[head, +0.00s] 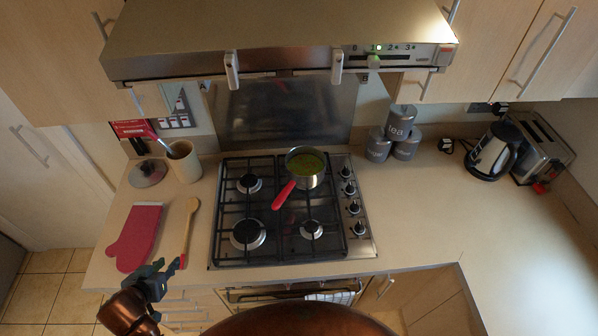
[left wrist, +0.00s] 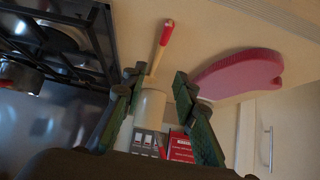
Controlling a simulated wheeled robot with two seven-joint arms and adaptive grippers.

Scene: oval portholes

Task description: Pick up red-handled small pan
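The small pan (head: 306,177) stands on the back right burner of the gas hob, with something green inside. Its red handle (head: 284,195) points toward the front left. In the left wrist view the pan (left wrist: 22,78) shows partly at the left edge. My left gripper (head: 160,278) is at the counter's front left edge, below the wooden spoon and well left of the pan. In the left wrist view the left gripper (left wrist: 156,84) has its fingers spread with nothing held between them. My right gripper is not in view.
A red oven mitt (head: 135,237) and a wooden spoon (head: 189,228) lie left of the hob (head: 263,255). A utensil pot (head: 184,162) and a lid (head: 148,173) stand behind them. The range hood (head: 280,55) overhangs the hob. The right counter (head: 440,215) is clear in front.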

